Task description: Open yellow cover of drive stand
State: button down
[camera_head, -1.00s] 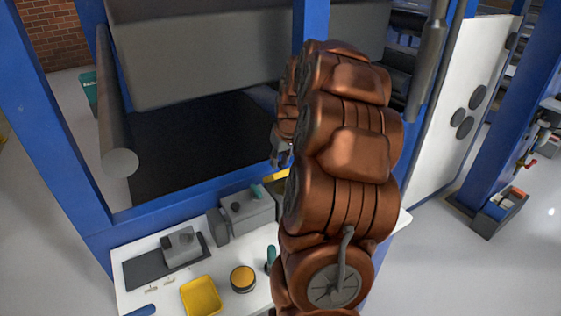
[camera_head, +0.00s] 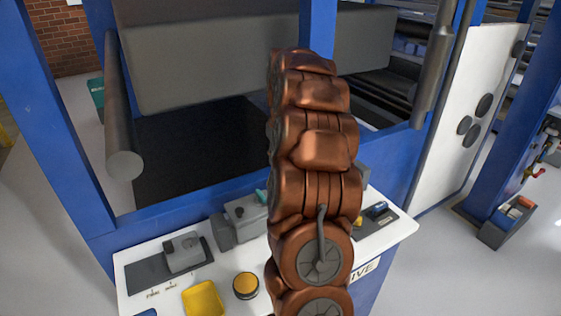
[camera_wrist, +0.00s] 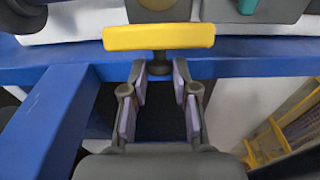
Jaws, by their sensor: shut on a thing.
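A wide yellow bar-shaped piece (camera_wrist: 158,37), which looks like the yellow cover, lies across the top of the wrist view. A short dark stem (camera_wrist: 159,64) shows just below it. My gripper (camera_wrist: 159,72) has its two pale-padded fingers on either side of that stem and is shut on the yellow piece; the exact contact is hard to see. In the head view my own arm hides the gripper and this piece. The drive stand's white top (camera_head: 222,282) shows in the head view, with part of its label at the front.
A yellow square tray-like piece (camera_head: 203,300), a yellow round button (camera_head: 246,285) and grey control boxes (camera_head: 184,252) are on the stand. Blue frame beams (camera_wrist: 45,125) run close to my gripper. Open floor lies to the right (camera_head: 440,265).

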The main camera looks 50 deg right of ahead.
jog(key=shift+w+d, duration=0.1)
jog(key=shift+w, duration=0.45)
jog(key=c, duration=0.9)
grip_release()
jog(key=shift+s, duration=0.1)
jog(key=r, duration=0.8)
jog(key=s+r, duration=0.1)
jog(key=r, duration=0.2)
jog(key=shift+s+a+r, duration=0.1)
jog(key=shift+a+r, duration=0.1)
jog(key=shift+r, duration=0.2)
